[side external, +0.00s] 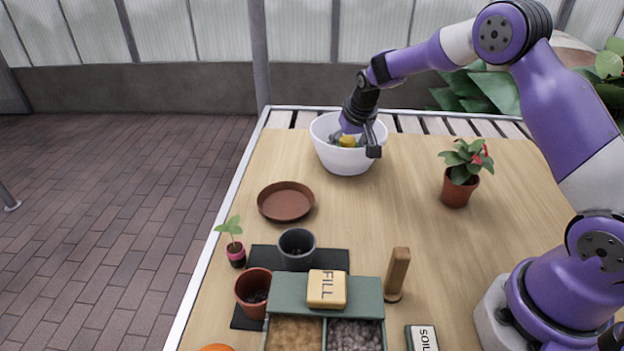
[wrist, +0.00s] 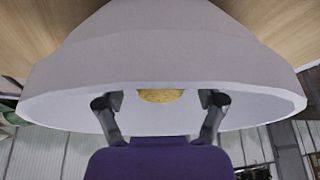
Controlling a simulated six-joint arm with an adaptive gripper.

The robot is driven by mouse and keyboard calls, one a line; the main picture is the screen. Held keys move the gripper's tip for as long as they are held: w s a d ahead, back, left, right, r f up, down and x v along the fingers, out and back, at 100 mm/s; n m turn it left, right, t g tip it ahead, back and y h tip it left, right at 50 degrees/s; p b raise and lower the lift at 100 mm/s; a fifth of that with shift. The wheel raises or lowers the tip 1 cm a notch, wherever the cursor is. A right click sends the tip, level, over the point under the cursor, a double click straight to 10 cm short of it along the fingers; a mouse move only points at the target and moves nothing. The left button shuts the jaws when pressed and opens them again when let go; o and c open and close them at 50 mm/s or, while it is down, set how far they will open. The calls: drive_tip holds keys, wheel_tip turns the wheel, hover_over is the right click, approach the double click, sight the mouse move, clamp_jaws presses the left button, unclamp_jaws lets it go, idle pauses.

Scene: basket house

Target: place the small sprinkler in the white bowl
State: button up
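The white bowl (side external: 345,160) stands upright at the far end of the wooden table. In the wrist view the bowl (wrist: 160,50) fills the upper part. My gripper (side external: 357,140) reaches down into the bowl's mouth from above. Its two fingers (wrist: 160,99) are wide apart. A yellow thing (side external: 347,141) is inside the bowl. In the wrist view this yellow thing (wrist: 160,95) lies between the fingers, with a gap on each side. It may be the small sprinkler, but most of it is hidden. I see no other sprinkler.
A terracotta saucer (side external: 286,203) lies left of centre, and a red-flowered potted plant (side external: 456,193) stands right. Nearer are a seedling (side external: 236,255), a dark pot (side external: 297,262), a terracotta pot (side external: 252,298), a FILL block (side external: 327,291) on a green bin and a wooden tool (side external: 397,275).

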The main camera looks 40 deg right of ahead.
drive_tip(key=shift+r, duration=0.1)
idle(0.3)
drive_tip(key=s+a+f+v, duration=0.1)
drive_tip(key=s+a+v, duration=0.1)
drive_tip(key=v, duration=1.6)
drive_tip(key=s+a+n+y, duration=0.1)
drive_tip(key=s+a+n, duration=0.1)
drive_tip(key=s, duration=0.6)
drive_tip(key=s+a+n+t, duration=0.1)
drive_tip(key=s+a+n, duration=0.1)
drive_tip(key=s, duration=0.7)
drive_tip(key=shift+a+f+y, duration=0.35)
drive_tip(key=shift+a+y, duration=0.05)
drive_tip(key=shift+a, duration=0.5)
